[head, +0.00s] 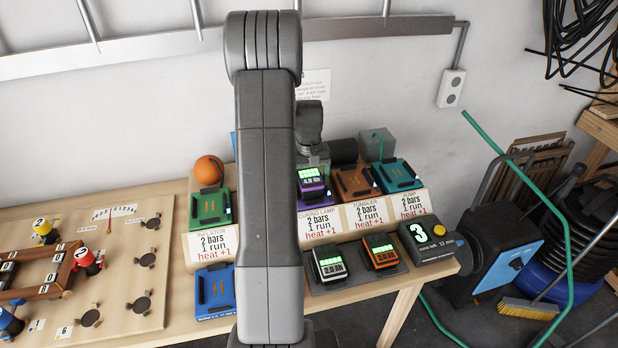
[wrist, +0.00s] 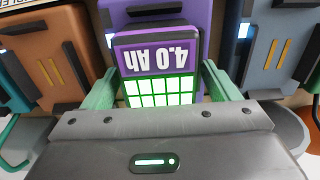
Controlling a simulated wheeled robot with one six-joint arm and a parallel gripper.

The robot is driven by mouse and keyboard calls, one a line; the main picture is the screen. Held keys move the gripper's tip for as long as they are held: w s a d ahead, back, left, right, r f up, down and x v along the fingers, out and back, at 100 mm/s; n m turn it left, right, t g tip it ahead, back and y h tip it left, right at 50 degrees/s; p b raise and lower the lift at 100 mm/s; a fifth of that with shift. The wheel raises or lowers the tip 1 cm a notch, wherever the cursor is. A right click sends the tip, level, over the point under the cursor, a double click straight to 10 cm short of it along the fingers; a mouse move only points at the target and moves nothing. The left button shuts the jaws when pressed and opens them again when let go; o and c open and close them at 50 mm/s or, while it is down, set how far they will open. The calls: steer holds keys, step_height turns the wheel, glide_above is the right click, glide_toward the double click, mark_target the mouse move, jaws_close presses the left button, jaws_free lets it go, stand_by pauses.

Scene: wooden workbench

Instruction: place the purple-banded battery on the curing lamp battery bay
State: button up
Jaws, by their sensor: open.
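The purple-banded battery (head: 311,185), marked 4.0 Ah with a lit green bar display, sits on the purple curing lamp battery bay (head: 316,201) in the head view. In the wrist view the battery (wrist: 158,62) appears upside down against the purple bay (wrist: 150,10). My gripper (wrist: 158,80) is open, with one green finger on each side of the battery. I cannot tell whether either finger touches it. In the head view my arm hides part of the area left of the bay.
A brown tumbler bay (head: 357,182) and a blue pump bay (head: 398,174) stand to the right, a green inflator bay (head: 210,206) to the left. White-banded (head: 329,265) and orange (head: 380,252) batteries sit in front, beside a counter box (head: 430,240) showing 3.

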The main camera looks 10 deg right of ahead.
mark_target(309, 173)
step_height(309, 173, up, 12)
steer(key=b, duration=0.1)
steer(key=shift+b, duration=0.3)
stand_by(2.1)
